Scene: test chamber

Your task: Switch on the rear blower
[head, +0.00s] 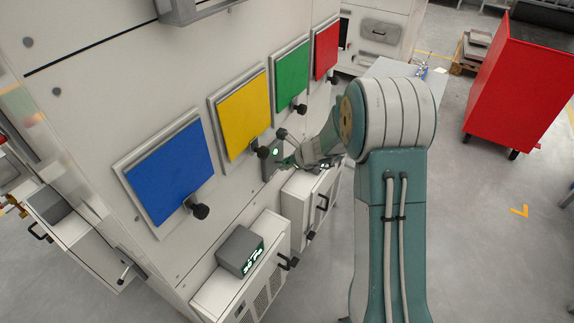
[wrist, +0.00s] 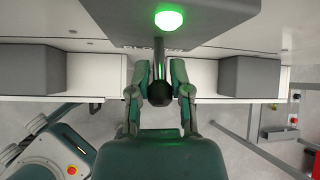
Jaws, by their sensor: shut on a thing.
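A grey switch box (head: 268,160) with a lit green lamp (head: 275,152) is on the white chamber wall, below the yellow and green panels. In the wrist view the green lamp (wrist: 169,19) glows above a short metal lever (wrist: 159,55) with a black ball knob (wrist: 159,94). My gripper (wrist: 160,75) is shut on the lever, one finger on each side of the shaft near the knob. In the head view my gripper (head: 290,161) is at the box, partly hidden by my arm. I cannot read a label naming the rear blower.
Blue (head: 170,172), yellow (head: 245,118), green (head: 292,78) and red (head: 326,49) panels line the wall, with black knobs jutting out. A grey display unit (head: 238,250) sits on a white cabinet below. A red cart (head: 520,85) stands right, with open floor before it.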

